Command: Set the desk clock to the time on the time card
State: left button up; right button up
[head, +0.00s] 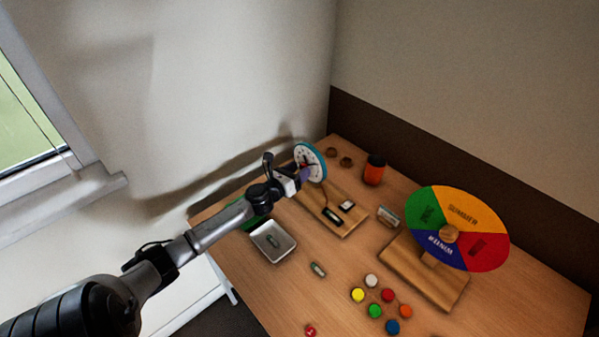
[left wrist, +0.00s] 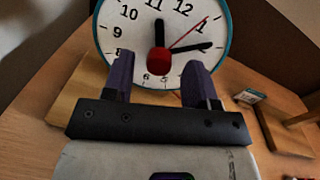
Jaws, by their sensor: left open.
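The desk clock (head: 311,160) has a white face and blue rim and stands on a wooden base (head: 340,224) at the back of the desk. In the left wrist view the clock (left wrist: 135,35) shows a short black hand up between 11 and 12, a long black hand toward about 2 and a thin red hand near 1. A red knob (left wrist: 159,61) sits at its middle. My left gripper (head: 303,178) is open before the face, its fingers either side of the knob; contact is unclear. A small card (head: 388,216), possibly the time card, stands right of the base, unreadable.
A coloured season wheel (head: 475,217) stands on a wooden base at the right. A white tray (head: 291,244) lies beside my arm. Several coloured discs, including a yellow one (head: 357,295), lie at the front.

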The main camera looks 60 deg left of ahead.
pick_arm(q)
jog(key=shift+w+a, duration=0.1)
jog(key=shift+w, duration=0.25)
jog(key=shift+c, duration=0.4)
jog(key=c, duration=0.8)
jog(key=shift+r+m+p, duration=0.1)
jog(key=shift+m+p, duration=0.35)
jog(key=shift+m, duration=0.05)
jog(key=shift+c, duration=0.2)
jog(key=shift+m+p, duration=0.35)
jog(key=shift+m, duration=1.45)
jog(key=shift+f+m, duration=0.2)
jog(key=shift+m, duration=0.9)
